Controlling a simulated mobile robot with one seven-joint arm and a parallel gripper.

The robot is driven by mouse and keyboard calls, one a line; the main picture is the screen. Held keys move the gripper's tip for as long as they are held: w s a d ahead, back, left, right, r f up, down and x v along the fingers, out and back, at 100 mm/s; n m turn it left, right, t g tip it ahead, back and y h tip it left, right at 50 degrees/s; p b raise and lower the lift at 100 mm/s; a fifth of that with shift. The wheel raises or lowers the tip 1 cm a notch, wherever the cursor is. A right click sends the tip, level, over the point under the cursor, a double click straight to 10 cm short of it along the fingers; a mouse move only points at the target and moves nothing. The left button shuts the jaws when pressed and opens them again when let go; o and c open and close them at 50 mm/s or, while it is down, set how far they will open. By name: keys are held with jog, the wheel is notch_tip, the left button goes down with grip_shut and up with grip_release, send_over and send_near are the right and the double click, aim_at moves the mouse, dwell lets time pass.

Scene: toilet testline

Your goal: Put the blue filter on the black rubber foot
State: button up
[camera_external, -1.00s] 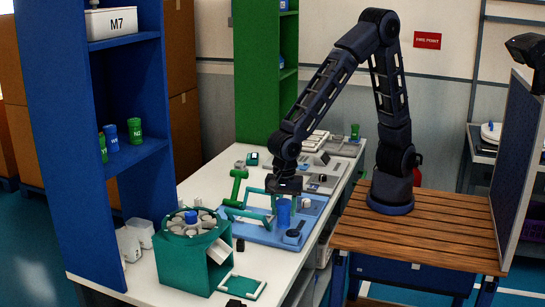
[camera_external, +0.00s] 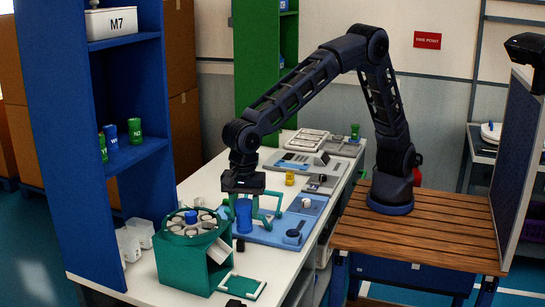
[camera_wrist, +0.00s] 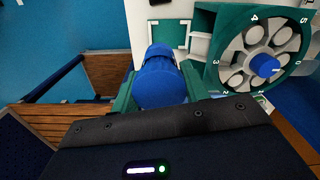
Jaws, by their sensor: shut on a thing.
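The blue filter (camera_external: 244,216) is a blue cylinder hanging upright below my gripper (camera_external: 243,203). In the wrist view the filter (camera_wrist: 160,78) sits between the green fingers, which are shut on it. A small black piece (camera_external: 240,245), which looks like the black rubber foot, stands on the white table just below the filter. From this angle I cannot tell the gap between them. The foot is not visible in the wrist view.
A green carousel box (camera_external: 185,265) with white cups and a blue knob stands close at left. A flat green frame (camera_external: 243,287) lies in front. A blue tray (camera_external: 272,236) with a green stand is at right. A blue shelf (camera_external: 75,150) rises at far left.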

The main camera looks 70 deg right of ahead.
jog(key=a, duration=0.9)
send_over(234, 302)
notch_tip(234, 302, down, 19)
jog(key=shift+f, duration=0.1)
jog(key=o, duration=1)
jog(key=shift+f, duration=0.1)
notch_tip(234, 302, up, 12)
jog(key=shift+r, duration=0.15)
jog(key=shift+d, duration=0.1)
